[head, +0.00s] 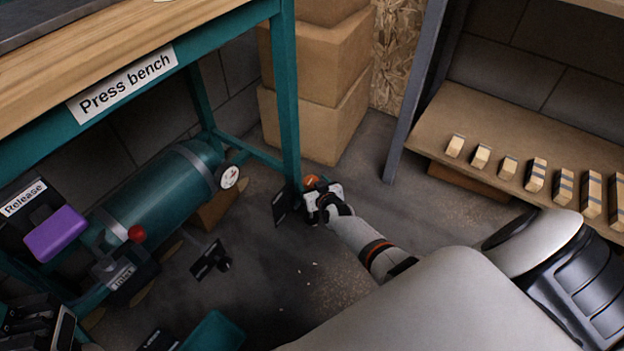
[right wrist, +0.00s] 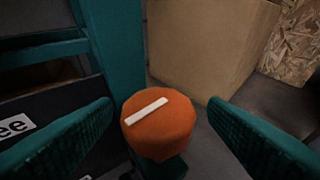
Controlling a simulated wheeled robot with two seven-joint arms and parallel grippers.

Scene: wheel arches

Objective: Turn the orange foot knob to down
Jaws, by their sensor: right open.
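The orange foot knob (head: 311,181) is at the foot of the teal bench leg, low near the floor. In the right wrist view it is a round orange knob (right wrist: 158,135) with a white bar on top, tilted up to the right. My right gripper (head: 322,194) is beside the knob in the head view. In the right wrist view its two teal fingers (right wrist: 160,112) are apart, one on each side of the knob, with visible gaps and no clear contact. I cannot make out my left gripper.
The press bench (head: 190,52) and its teal leg (head: 286,100) stand close to the knob. A dark plate (right wrist: 50,130) with a label ending in "ee" is beside it. Cardboard boxes (head: 318,115) are behind. A teal cylinder (head: 160,195) lies left. A shelf (head: 500,125) holds several blocks.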

